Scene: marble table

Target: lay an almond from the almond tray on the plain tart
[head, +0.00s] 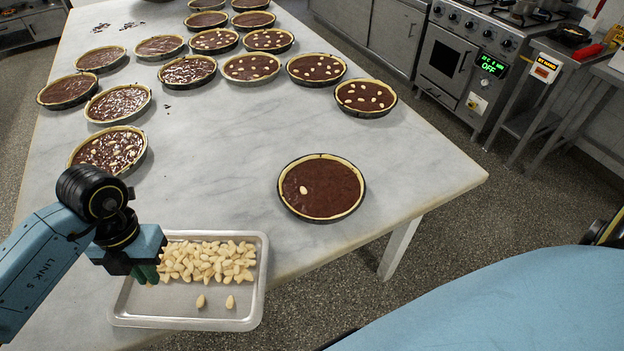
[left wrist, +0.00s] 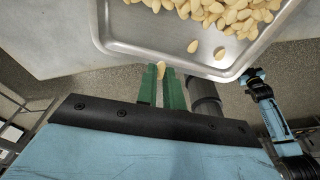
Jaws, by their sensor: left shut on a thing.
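The almond tray (head: 259,300) is a metal tray at the front of the table, with a heap of pale almonds (head: 208,261) and two loose ones nearer its front edge. Its rim also shows in the left wrist view (left wrist: 103,30). My left gripper (head: 147,273) is over the tray's left side, with green fingers. In the left wrist view its fingers (left wrist: 161,88) are shut on an almond (left wrist: 161,68), which shows at their tips. The plain tart (head: 330,200) lies right of the tray, dark-filled with a pale crust and one almond left of its centre.
Several chocolate tarts stand at the back and left, some topped with almonds (head: 365,96) or flakes (head: 110,150). The marble table (head: 225,170) is clear between tray and plain tart. Its right edge runs beyond the plain tart. A stove (head: 465,60) stands across the floor.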

